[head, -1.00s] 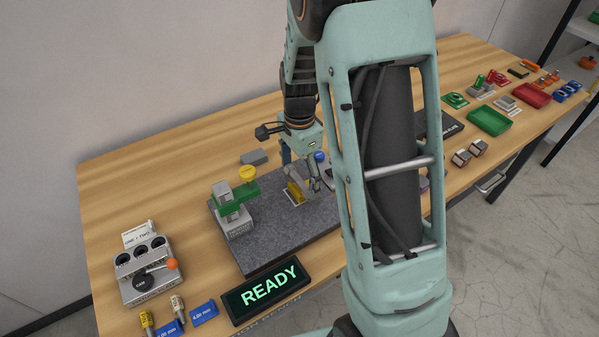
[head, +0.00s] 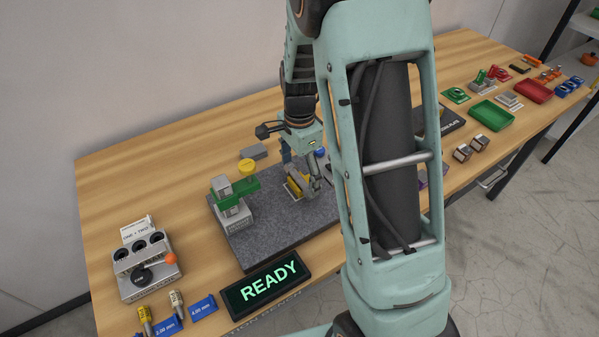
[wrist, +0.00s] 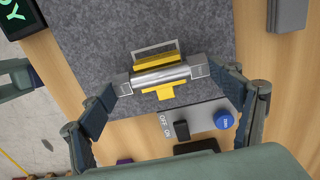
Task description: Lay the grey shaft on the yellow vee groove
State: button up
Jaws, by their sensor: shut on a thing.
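The grey shaft (wrist: 160,77) is a short bright cylinder lying level across the wrist view. My gripper (wrist: 160,77) is shut on it, with one grey fingertip pad at each end. The yellow vee groove (wrist: 164,92) shows directly under the shaft, on both sides of it. I cannot tell whether the shaft touches the groove or is just above it. In the head view my gripper (head: 304,184) is low over the yellow vee groove (head: 293,188), and the shaft is mostly hidden by the fingers.
The groove stands on a dark granite plate (head: 270,235). A green-armed stand (head: 232,208) rises to its left. A switch panel with a blue button (wrist: 225,120) is close to my fingers. A READY display (head: 265,283) lies at the front edge.

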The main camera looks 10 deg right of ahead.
aim_at(300, 177)
jog(key=shift+f, duration=0.1)
jog(key=o, duration=1.5)
notch_tip(300, 177, up, 12)
